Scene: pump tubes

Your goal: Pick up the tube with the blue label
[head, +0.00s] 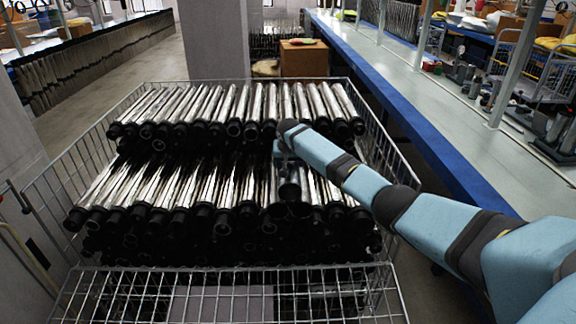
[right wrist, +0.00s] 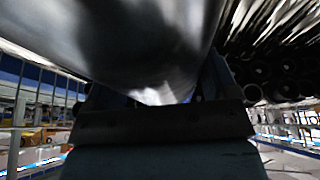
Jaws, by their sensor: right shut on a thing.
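Many shiny metal tubes with black ends lie in two stacked rows in a wire basket (head: 75,205). My right arm reaches in from the right, and its gripper (head: 288,165) is over the middle of the front row, partly hidden by my arm. In the right wrist view a large silver tube (right wrist: 120,45) fills the upper middle, and my right gripper is shut on it. I cannot tell whether it is clear of the other tubes. No blue label can be made out on any tube. My left gripper is not in view.
A pale workbench with a blue edge (head: 400,100) runs along the right. A grey pillar (head: 215,40) and a brown box (head: 304,60) stand behind the basket. The basket's wire walls surround the tubes. Open floor shows at the back left.

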